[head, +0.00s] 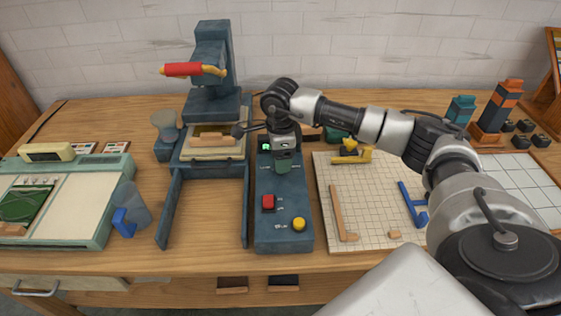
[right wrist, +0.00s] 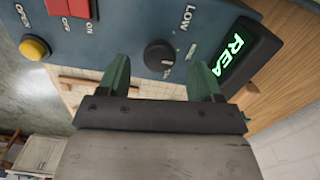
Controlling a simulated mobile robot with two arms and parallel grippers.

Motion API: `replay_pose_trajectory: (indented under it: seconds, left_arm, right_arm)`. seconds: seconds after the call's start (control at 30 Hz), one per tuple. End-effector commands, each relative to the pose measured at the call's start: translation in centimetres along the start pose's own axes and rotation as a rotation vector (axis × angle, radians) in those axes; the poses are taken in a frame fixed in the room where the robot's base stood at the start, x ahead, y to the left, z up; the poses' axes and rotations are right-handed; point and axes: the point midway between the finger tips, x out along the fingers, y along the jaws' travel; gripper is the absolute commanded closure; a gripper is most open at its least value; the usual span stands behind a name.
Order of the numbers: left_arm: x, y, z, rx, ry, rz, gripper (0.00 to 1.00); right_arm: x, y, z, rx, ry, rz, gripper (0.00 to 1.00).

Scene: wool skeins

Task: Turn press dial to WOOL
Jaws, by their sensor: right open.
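The press dial (right wrist: 160,55) is a round dark knob with a pale mark, on the blue control box (head: 283,215). In the right wrist view the word LOW is readable beside it; another small label near it is too small to read. My right gripper (head: 283,166) points down at the far part of the box, hiding the dial in the head view. Its green fingers (right wrist: 161,72) are open, one on each side of the dial in the picture; contact cannot be told. The press (head: 212,105), with a red handle, stands at the left. My left gripper is not in view.
The box also carries a red switch (head: 268,202), a yellow button (head: 299,224) and a lit green display (right wrist: 232,58). A gridded board (head: 375,205) with blue, yellow and wooden pieces lies right of it. A green-framed tray (head: 75,195) lies at the left.

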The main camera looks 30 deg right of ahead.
Motion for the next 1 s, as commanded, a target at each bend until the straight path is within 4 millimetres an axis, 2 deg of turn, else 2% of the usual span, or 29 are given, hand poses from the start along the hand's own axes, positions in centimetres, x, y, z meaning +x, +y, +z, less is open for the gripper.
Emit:
replay_pose_trajectory:
  seconds: [0.2,0.4,0.6,1.0]
  left_arm:
    - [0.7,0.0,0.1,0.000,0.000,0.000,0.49]
    - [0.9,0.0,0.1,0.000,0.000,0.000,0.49]
    - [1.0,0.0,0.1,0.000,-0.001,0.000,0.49]
    - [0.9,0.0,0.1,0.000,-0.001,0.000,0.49]
  right_arm:
    - [-4.5,-0.1,0.1,0.000,-0.002,-0.005,0.35]
    - [-7.4,-0.1,0.1,0.000,-0.001,-0.003,0.35]
    - [-8.3,0.0,0.0,0.000,-0.001,-0.001,0.35]
    - [-8.3,0.0,0.0,0.000,0.000,-0.001,0.35]
